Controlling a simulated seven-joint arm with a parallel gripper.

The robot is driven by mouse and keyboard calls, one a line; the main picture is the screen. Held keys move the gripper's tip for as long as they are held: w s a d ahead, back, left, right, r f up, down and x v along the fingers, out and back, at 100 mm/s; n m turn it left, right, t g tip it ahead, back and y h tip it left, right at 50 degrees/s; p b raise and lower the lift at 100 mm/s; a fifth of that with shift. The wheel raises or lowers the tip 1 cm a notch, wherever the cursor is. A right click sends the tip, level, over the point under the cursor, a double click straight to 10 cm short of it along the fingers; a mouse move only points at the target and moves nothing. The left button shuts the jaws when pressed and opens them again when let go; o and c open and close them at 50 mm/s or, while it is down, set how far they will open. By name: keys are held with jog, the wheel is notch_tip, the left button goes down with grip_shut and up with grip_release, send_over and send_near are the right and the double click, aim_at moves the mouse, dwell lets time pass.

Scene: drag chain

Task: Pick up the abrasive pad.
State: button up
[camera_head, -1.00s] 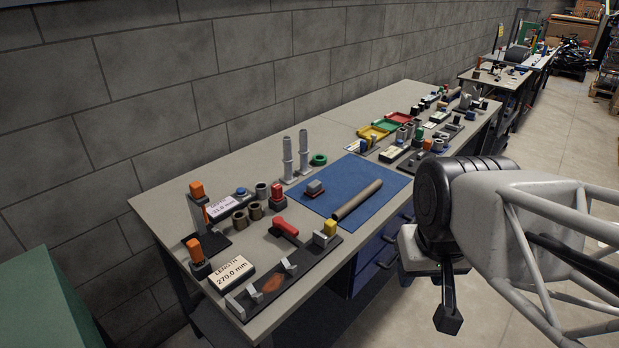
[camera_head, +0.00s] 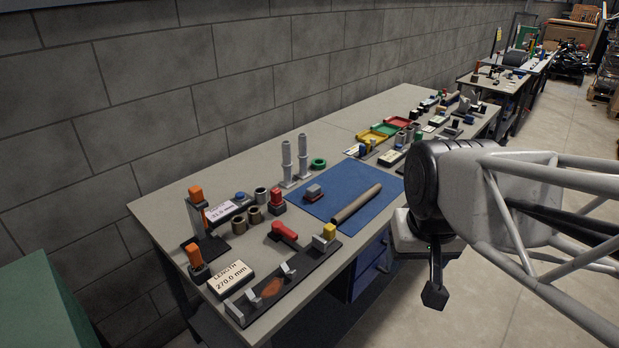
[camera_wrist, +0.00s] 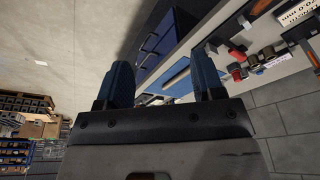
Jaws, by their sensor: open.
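A small grey block with a dark red lower part (camera_head: 313,192), which looks like the abrasive pad, lies on the blue mat (camera_head: 335,205) on the workbench. A long brown tube (camera_head: 356,203) lies to its right on the mat. My gripper (camera_head: 434,294) hangs beyond the bench's front side, right of the mat and well apart from the pad. In the wrist view my gripper (camera_wrist: 165,82) has its two dark blue fingers spread with nothing between them. I cannot make out the pad in the wrist view.
Two grey stepped posts (camera_head: 295,160) and a green ring (camera_head: 319,163) stand behind the mat. A black fixture (camera_head: 300,277) and a red-handled tool (camera_head: 286,232) lie in front. Coloured trays (camera_head: 385,131) are farther back. Blue drawers (camera_head: 370,268) sit below the bench edge.

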jog(key=w+a+r+m, duration=0.2)
jog(key=w, duration=1)
jog(key=m+g, duration=0.3)
jog(key=m, duration=0.3)
send_over(314, 187)
jog(key=f, duration=1.6)
jog(key=shift+s+f, duration=0.2)
jog(key=shift+s, duration=0.1)
jog(key=shift+w+a+f, duration=0.1)
jog(key=shift+w+f, duration=0.1)
jog(key=shift+f, duration=0.1)
jog(key=shift+f, duration=1.15)
jog(key=shift+f, duration=0.15)
